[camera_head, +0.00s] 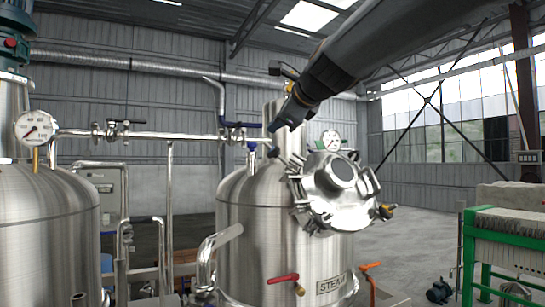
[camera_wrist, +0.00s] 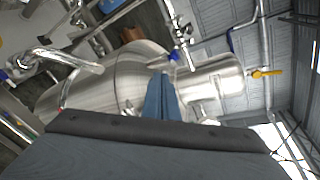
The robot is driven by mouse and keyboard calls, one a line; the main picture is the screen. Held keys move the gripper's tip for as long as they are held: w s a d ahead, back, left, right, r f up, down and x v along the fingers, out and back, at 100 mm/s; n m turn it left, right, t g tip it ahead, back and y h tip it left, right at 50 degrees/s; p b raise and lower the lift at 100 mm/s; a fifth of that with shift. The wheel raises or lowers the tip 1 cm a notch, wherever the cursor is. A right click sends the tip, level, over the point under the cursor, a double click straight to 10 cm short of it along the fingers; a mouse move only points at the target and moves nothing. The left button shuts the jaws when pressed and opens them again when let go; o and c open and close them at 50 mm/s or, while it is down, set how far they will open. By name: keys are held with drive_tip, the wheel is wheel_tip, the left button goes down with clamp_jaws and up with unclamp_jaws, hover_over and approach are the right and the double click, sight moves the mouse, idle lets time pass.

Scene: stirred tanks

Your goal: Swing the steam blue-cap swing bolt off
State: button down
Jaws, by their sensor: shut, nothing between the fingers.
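The STEAM tank (camera_head: 255,250) stands in the middle of the head view, with a round metal hatch (camera_head: 343,174) ringed by several swing bolts. A small dark knob (camera_head: 274,152) at the hatch's upper left may be the blue cap; its colour is hard to tell. My gripper (camera_head: 284,121) is above and left of the hatch, apart from it, pointing down and left. Its fingers (camera_wrist: 162,98) are together and empty in the wrist view. The dark palm hides the lower part of that view, and I cannot pick out the bolt there.
A yellow-and-black knob (camera_head: 386,211) sits at the hatch's right edge. A blue-topped fitting (camera_head: 252,146) stands on the tank's left top. A gauge (camera_head: 331,140) rises behind the hatch. A red-handled valve (camera_head: 283,279) is low in front. A green rack (camera_head: 505,235) stands right.

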drive_tip(key=s+d+n+h+b, duration=0.1)
drive_tip(key=s+d+n+b, duration=0.2)
drive_tip(key=n+b, duration=0.15)
drive_tip(key=n+p, duration=0.1)
drive_tip(key=p, duration=0.3)
approach(267, 145)
drive_tip(key=f+x, duration=0.1)
drive_tip(key=x, duration=0.3)
drive_tip(key=shift+w+a+r, duration=0.1)
drive_tip(key=shift+w+a, duration=0.1)
drive_tip(key=shift+w, duration=0.25)
drive_tip(key=shift+w+a, duration=0.2)
drive_tip(key=shift+w, duration=0.25)
drive_tip(key=shift+w+a+p, duration=0.1)
drive_tip(key=shift+p, duration=0.3)
drive_tip(key=shift+w+a+p, duration=0.5)
drive_tip(key=shift+a+p, duration=0.2)
drive_tip(key=shift+p, duration=0.2)
